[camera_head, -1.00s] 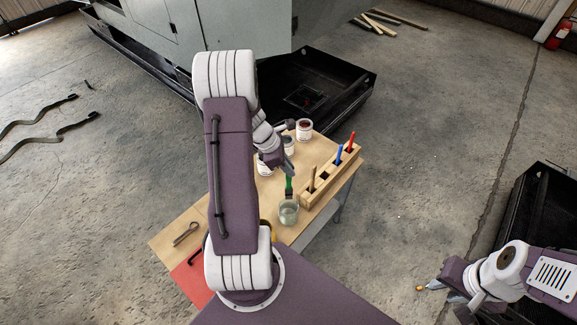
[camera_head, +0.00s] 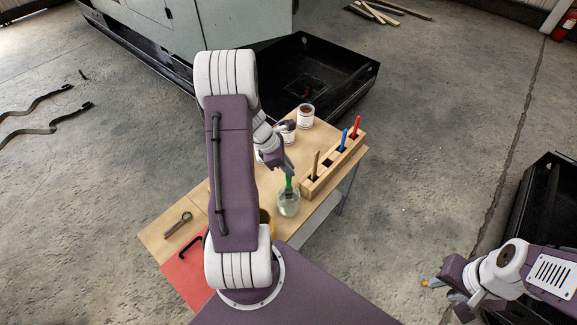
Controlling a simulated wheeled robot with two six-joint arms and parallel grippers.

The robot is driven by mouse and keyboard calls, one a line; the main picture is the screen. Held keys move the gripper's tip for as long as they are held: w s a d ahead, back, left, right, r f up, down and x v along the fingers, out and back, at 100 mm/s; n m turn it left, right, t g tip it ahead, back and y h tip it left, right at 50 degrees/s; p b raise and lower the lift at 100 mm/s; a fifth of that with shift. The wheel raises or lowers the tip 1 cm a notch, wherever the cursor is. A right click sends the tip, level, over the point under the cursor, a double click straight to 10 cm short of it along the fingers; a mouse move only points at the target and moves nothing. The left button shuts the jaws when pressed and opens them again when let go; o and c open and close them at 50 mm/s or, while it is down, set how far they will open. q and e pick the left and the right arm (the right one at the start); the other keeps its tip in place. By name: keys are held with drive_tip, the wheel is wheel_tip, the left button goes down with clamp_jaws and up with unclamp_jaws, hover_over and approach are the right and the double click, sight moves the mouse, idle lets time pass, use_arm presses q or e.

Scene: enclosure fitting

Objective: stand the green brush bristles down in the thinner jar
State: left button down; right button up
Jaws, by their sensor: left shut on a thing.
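The green brush (camera_head: 289,184) stands about upright at the thinner jar (camera_head: 288,205), its lower end at or inside the mouth; I cannot tell how deep the bristles are. The jar is clear glass with pale liquid, near the front of the small wooden table. My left gripper (camera_head: 288,171) is shut on the top of the green handle, just above the jar. My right gripper (camera_head: 432,287) is off to the right, away from the table; its fingers are too small to read.
A wooden brush rack (camera_head: 330,172) holding a red, a blue and a wood-coloured handle stands right of the jar. Paint cans (camera_head: 306,116) stand behind. A red mat (camera_head: 186,277) and a metal tool (camera_head: 178,224) lie at the front left. My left arm hides the table's middle.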

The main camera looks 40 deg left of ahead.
sight(289, 188)
use_arm(q)
drive_tip(key=shift+f+b, duration=1.35)
drive_tip(key=shift+f, duration=0.65)
drive_tip(key=c, duration=1.4)
unclamp_jaws()
drive_tip(key=shift+o, duration=0.2)
drive_tip(key=v, duration=0.9)
drive_tip(key=shift+p, duration=0.3)
drive_tip(key=shift+a, duration=0.1)
